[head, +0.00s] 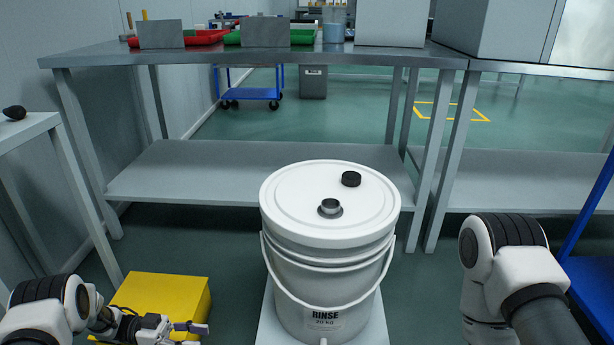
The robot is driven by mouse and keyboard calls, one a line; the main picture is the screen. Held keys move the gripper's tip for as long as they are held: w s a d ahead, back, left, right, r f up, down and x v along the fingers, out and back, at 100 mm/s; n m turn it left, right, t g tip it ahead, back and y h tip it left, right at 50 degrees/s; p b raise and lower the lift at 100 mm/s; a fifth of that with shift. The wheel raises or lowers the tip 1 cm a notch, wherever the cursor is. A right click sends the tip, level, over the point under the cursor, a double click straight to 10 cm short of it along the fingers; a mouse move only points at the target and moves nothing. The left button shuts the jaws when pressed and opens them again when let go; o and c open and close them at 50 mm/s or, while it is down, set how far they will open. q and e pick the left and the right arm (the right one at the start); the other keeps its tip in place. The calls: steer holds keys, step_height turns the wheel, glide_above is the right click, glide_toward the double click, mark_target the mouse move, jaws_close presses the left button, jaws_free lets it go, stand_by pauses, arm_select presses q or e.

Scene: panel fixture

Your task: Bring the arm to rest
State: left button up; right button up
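My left arm enters at the lower left, and its gripper (188,333) is low in front of a yellow box. The bottom edge of the picture cuts off part of this gripper, so I cannot tell whether its fingers are open or shut. My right arm (508,262) shows at the lower right with its links bent downward. Its gripper is out of the picture. A white bucket (325,265) labelled RINSE stands between my arms. Its lid carries a short open spout (330,207) and a black cap (351,179) lying apart from it.
The bucket stands on a pale platform (262,325). The yellow box (165,300) sits on the floor at left. A steel workbench (250,53) with a lower shelf stands behind. A side table (30,128) at left holds a small dark object (14,113). A blue frame (588,225) is at right.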

arm_select(q)
steer(key=w+d+r+n+t+y+p, duration=0.2)
steer(key=d+r+n+t+p, duration=0.55)
steer(key=d, duration=0.65)
steer(key=s+a+f+n+y, duration=0.2)
steer(key=s+f+n+y, duration=0.1)
steer(key=s+n+y, duration=0.15)
steer(key=s+a+f+n+y, duration=0.2)
steer(key=s+n+y, duration=0.1)
steer(key=s+y, duration=0.3)
steer(key=s+a+f+n+g+y+p, duration=0.1)
steer(key=s+a+g+y, duration=0.3)
steer(key=s, duration=0.6)
steer(key=s+a+n+g+y+p, duration=0.1)
steer(key=s+a+g+y, duration=0.3)
steer(key=s, duration=0.6)
step_height(320, 180, up, 36)
steer(key=t+h+p, duration=0.1)
steer(key=h+p, duration=0.1)
steer(key=p, duration=3.4)
steer(key=shift+w+a+t+p, duration=0.35)
steer(key=shift+w+a, duration=0.05)
steer(key=shift+a, duration=0.05)
